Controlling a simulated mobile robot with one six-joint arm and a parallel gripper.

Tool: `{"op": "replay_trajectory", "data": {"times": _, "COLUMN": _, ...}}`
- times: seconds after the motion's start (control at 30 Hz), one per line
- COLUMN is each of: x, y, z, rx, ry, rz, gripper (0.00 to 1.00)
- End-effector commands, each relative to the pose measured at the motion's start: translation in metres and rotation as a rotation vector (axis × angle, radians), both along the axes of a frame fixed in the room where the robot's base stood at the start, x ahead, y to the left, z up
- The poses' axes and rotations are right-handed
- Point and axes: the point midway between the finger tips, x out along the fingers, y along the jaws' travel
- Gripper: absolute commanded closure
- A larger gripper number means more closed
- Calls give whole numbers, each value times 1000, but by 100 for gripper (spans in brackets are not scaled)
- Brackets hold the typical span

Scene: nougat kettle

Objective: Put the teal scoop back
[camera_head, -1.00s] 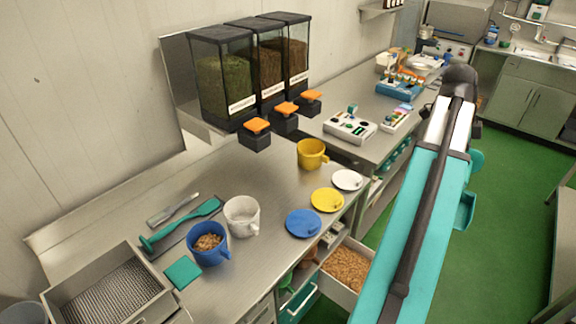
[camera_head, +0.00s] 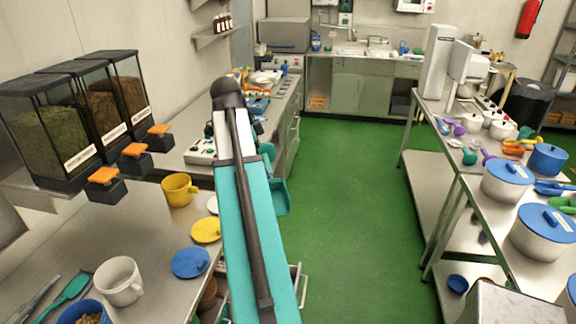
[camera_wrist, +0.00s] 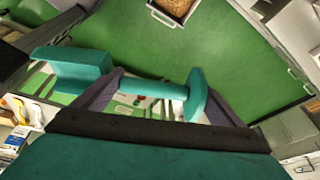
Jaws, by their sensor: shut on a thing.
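The teal scoop (camera_wrist: 68,68) is held in my gripper (camera_wrist: 160,90). In the wrist view its boxy head sticks out to the left, and its handle with a round end disc crosses between the dark fingers. In the head view the scoop (camera_head: 280,197) shows just right of my teal arm, in the air over the green floor. My arm hides the gripper fingers there. I cannot tell whether the scoop holds anything.
The left counter carries a yellow jug (camera_head: 178,190), a white jug (camera_head: 119,281), a blue lid (camera_head: 190,263) and grain dispensers (camera_head: 50,130). The right table carries white pots (camera_head: 507,183) with blue lids and small coloured scoops (camera_head: 470,157). The green floor (camera_head: 345,190) between is clear.

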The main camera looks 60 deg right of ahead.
Motion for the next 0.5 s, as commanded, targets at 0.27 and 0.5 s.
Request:
{"op": "replay_trajectory", "data": {"times": 0.27, "x": 69, "y": 50, "z": -12, "rx": 0, "ry": -1, "rz": 169, "gripper": 59}}
{"op": "replay_trajectory", "data": {"times": 0.5, "x": 122, "y": 99, "z": -20, "rx": 1, "ry": -2, "rz": 325, "gripper": 59}}
